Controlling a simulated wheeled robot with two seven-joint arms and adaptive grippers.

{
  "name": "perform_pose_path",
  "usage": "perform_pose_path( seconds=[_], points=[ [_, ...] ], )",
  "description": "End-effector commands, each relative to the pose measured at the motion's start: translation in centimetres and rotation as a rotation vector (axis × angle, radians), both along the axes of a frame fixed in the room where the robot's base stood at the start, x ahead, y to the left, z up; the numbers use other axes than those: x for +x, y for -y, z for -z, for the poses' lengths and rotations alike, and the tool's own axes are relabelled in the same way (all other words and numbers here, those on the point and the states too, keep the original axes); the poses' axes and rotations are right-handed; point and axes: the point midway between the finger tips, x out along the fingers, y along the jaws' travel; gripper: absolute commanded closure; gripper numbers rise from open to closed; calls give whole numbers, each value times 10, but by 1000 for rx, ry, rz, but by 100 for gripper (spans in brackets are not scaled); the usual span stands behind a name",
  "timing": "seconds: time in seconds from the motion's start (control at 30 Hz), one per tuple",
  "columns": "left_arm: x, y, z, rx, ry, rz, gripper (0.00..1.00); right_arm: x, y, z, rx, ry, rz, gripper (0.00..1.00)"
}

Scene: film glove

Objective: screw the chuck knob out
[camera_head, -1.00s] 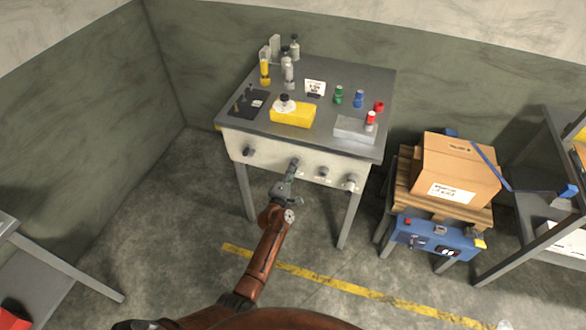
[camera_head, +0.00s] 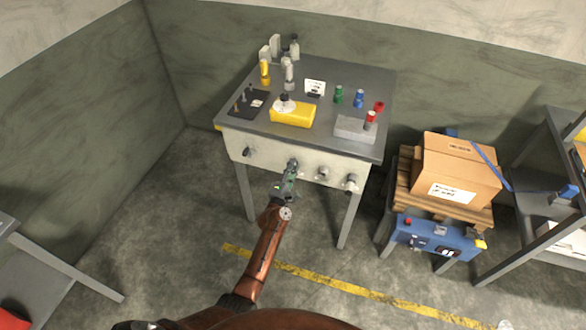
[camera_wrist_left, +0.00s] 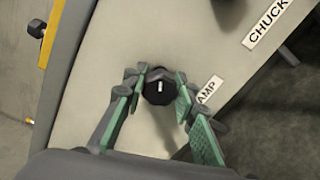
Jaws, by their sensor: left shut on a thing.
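My left gripper (camera_head: 292,170) is at the white front panel (camera_head: 270,160) of the workbench. Its green-padded fingers (camera_wrist_left: 156,90) are shut on a dark knob (camera_wrist_left: 158,86) with a small white mark. It is the second knob from the left. A label ending in "AMP" (camera_wrist_left: 208,90) lies beside this knob, its start hidden by a finger. The "CHUCK" label (camera_wrist_left: 268,22) is farther up and right, by another dark knob (camera_wrist_left: 230,8) cut by the frame's top; that fits the third knob (camera_head: 322,173) in the head view. My right gripper is not in view.
More knobs stick out at the panel's left (camera_head: 248,151) and right (camera_head: 350,183). The bench top (camera_head: 340,75) holds a yellow block (camera_head: 293,115), a grey block (camera_head: 354,129) and small bottles. A cardboard box (camera_head: 455,170) stands at right. The floor before the bench is clear.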

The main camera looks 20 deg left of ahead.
Motion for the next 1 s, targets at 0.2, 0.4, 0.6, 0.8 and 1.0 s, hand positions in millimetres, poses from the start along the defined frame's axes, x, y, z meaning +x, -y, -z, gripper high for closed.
perform_pose_path(
  seconds=[0.2,0.4,0.6,0.8,1.0],
  points=[
    [2,1,-6,2,9,0,69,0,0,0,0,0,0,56],
    [1,-1,-3,2,5,-1,56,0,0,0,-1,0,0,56],
    [0,-1,-2,2,3,-2,56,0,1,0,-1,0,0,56],
    [-10,0,0,-1,2,-2,56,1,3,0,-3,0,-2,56],
    [-41,-1,0,-1,2,-2,56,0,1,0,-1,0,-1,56]
  ],
)
